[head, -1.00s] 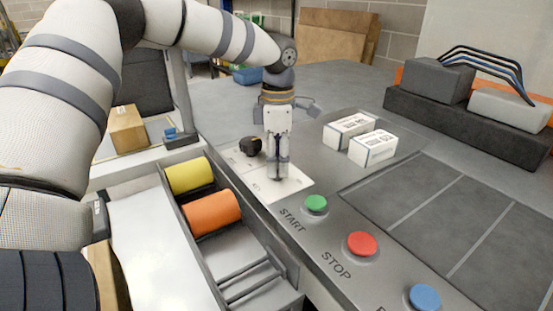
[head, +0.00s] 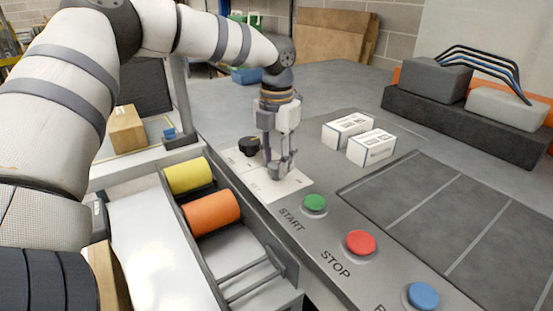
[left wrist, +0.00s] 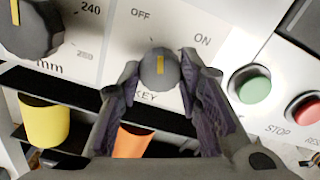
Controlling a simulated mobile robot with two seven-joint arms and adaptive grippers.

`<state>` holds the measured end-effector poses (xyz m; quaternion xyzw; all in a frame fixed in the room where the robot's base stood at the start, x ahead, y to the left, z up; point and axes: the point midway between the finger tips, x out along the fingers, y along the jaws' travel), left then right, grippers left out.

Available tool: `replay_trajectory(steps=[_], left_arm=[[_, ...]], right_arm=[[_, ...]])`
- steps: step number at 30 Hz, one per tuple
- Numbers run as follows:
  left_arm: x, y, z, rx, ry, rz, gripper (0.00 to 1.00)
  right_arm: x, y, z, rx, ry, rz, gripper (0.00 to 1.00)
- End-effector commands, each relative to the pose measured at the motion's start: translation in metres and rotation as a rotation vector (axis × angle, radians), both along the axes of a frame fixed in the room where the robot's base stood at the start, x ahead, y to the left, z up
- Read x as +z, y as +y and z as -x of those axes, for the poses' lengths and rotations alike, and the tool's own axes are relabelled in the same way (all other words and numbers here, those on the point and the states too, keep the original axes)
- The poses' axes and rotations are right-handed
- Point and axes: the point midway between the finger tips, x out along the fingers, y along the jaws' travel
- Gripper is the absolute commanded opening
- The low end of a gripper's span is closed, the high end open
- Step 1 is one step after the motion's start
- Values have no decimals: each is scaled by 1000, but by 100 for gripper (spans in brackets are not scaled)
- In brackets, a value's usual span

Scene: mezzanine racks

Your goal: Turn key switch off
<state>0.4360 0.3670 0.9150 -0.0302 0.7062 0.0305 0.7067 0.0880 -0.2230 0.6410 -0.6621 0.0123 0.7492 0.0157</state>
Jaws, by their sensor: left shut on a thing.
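The key switch is a dark grey round knob (left wrist: 158,68) with a yellow mark, on a white plate (left wrist: 115,60) labelled OFF, ON and KEY. In the left wrist view, its mark points straight up the picture, between OFF and ON and nearer to OFF. My left gripper (left wrist: 160,76) is shut on the knob, with a finger on each side. In the head view, the left gripper (head: 281,168) points down at the plate; the knob is mostly hidden there. My right gripper is not in view.
A black dial (head: 249,146) sits beside the switch. Green START (head: 315,203), red STOP (head: 361,242) and blue (head: 424,296) buttons line the panel nearer me. Two white boxes (head: 347,131) (head: 371,148) stand behind. Yellow (head: 188,175) and orange (head: 211,212) rolls lie in the tray at left.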

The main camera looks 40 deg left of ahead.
Motion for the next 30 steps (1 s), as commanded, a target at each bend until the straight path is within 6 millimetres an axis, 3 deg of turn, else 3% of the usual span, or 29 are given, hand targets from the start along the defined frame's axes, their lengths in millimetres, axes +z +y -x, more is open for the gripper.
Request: replay_trajectory(steps=[15,30], left_arm=[[-1,0,0,351,2,1,4],[-1,-1,0,435,3,2,4]], right_arm=[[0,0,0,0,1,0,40],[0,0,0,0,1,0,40]])
